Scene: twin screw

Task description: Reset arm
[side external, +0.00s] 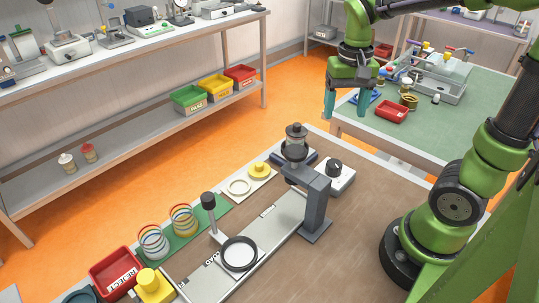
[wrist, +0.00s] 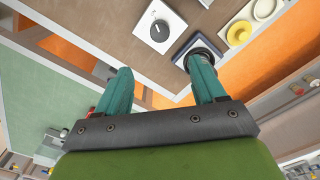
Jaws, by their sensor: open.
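My gripper (side external: 344,103) hangs in the air at the upper right of the side external view, beyond the far edge of the workbench. Its two teal fingers are apart with nothing between them. In the wrist view my gripper (wrist: 160,82) is also open and empty. The knob box also shows in the wrist view (wrist: 159,31).
The brown bench holds a black ring (side external: 240,254), wire coils (side external: 184,219), a yellow knobbed piece (side external: 260,169), and a red REJECT bin (side external: 115,273). A green-topped table (side external: 455,136) with a red tray (side external: 391,111) stands behind. Orange floor lies between the benches.

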